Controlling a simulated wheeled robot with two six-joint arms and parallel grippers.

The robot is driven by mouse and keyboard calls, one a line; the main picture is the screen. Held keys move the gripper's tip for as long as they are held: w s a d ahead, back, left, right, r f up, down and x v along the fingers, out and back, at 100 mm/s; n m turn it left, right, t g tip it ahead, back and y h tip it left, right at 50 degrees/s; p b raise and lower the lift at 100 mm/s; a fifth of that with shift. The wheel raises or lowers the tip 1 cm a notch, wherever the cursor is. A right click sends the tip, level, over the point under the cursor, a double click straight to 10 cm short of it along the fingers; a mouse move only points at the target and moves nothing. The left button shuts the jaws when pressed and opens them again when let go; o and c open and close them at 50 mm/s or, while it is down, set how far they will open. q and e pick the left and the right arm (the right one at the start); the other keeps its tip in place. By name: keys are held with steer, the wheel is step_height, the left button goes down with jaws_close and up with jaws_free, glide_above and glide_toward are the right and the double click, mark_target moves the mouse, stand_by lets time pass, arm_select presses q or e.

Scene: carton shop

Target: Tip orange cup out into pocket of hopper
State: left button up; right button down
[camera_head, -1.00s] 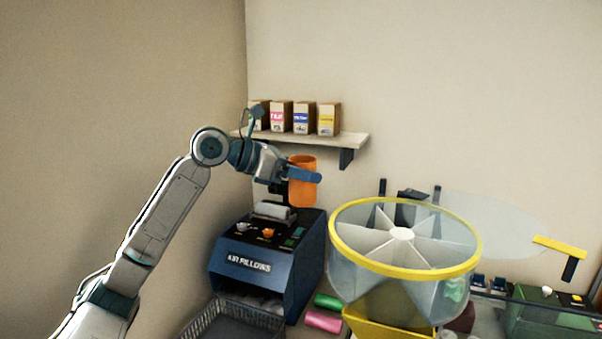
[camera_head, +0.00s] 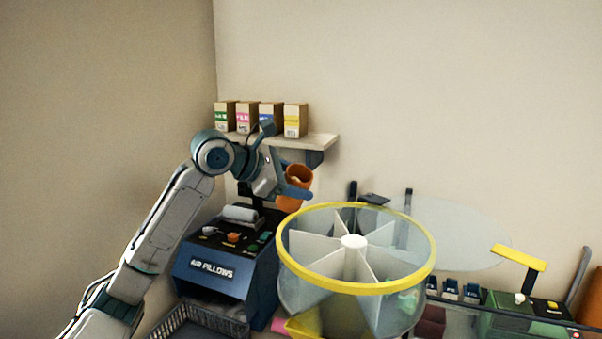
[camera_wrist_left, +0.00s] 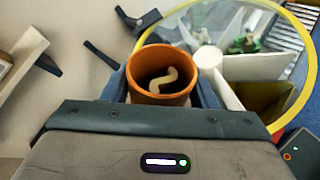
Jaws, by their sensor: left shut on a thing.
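My left gripper (camera_head: 283,184) is shut on the orange cup (camera_head: 297,184). In the left wrist view the cup (camera_wrist_left: 142,92) sits between the fingers, and a pale curved packing piece (camera_wrist_left: 163,79) lies inside. The hopper is a clear round drum with a yellow rim and white dividers around a white hub (camera_head: 353,241). The wrist view shows green pieces (camera_wrist_left: 243,44) in one pocket. My right gripper is not in view.
A blue air pillows machine (camera_head: 225,262) stands left of the hopper, with a grey basket (camera_head: 205,323) in front. A wall shelf (camera_head: 317,143) with several small boxes is behind my arm. A green machine (camera_head: 527,315) stands at the right.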

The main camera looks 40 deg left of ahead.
mark_target(300, 204)
arm_select(q)
steer(key=f+m+y, duration=0.2)
steer(key=w+f+m+y, duration=0.1)
steer(key=shift+d+t, duration=0.25)
steer(key=shift+t, duration=0.15)
steer(key=shift+w+d+f+m+y, duration=0.15)
steer(key=shift+f+m+y, duration=0.2)
steer(key=shift+m, duration=0.35)
steer(key=shift+f+m+t+y, duration=0.15)
steer(key=shift+m+t+y, duration=0.2)
steer(key=shift+y, duration=0.2)
steer(key=m+y, duration=0.1)
steer(key=s+f+m+t+y, duration=0.1)
steer(key=m, duration=0.1)
steer(key=shift+f+t, duration=0.15)
steer(key=shift+t, duration=0.1)
steer(key=m, duration=0.1)
steer(key=m+t+y+b, duration=0.1)
steer(key=m, duration=0.1)
steer(key=d+m+t+y+b, duration=0.1)
steer(key=shift+f+m, duration=0.25)
steer(key=shift+d, duration=0.1)
